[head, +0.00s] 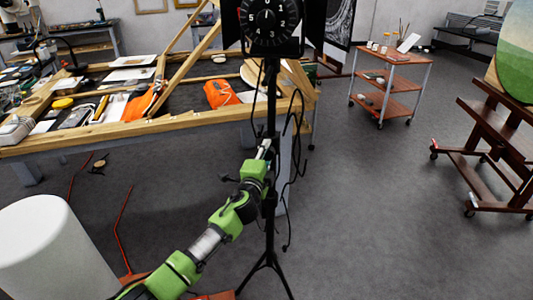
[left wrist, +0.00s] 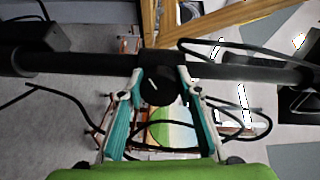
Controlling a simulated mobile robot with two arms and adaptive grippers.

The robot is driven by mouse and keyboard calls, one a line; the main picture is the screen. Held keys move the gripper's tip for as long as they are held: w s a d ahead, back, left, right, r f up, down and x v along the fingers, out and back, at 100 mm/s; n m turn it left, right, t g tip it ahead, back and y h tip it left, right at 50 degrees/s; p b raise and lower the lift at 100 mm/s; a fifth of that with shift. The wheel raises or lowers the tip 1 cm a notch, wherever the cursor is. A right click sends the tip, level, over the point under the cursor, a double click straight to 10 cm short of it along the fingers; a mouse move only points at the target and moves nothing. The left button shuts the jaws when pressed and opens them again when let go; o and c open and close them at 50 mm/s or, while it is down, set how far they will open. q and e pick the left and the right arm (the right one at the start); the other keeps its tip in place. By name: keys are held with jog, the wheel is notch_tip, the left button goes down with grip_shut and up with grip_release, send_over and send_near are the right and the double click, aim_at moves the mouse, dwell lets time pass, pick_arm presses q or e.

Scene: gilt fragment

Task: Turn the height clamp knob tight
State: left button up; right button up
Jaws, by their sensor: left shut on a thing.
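A black light stand (head: 271,100) rises upright from tripod legs, with a dark lamp head (head: 270,20) with a numbered dial at its top. In the left wrist view its pole (left wrist: 230,70) runs across the picture. The height clamp knob (left wrist: 160,86) is black and round with a pale mark on its face. My left gripper (head: 266,150) reaches the pole at mid height. In the left wrist view my left gripper (left wrist: 161,78) is shut on the knob, one teal finger on each side. The knob is hard to make out in the head view. My right gripper is out of view.
Loose black cables (head: 290,150) hang beside the pole on its right. A wooden workbench (head: 200,120) with tools and orange cloth stands behind. A red-brown trolley (head: 388,85) and a wooden easel (head: 490,135) stand to the right. The grey floor between is clear.

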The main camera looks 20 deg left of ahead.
pick_arm(q)
jog(key=o, duration=1.1)
jog(key=s, duration=1.2)
jog(key=shift+d+r, duration=0.2)
jog(key=shift+d, duration=0.2)
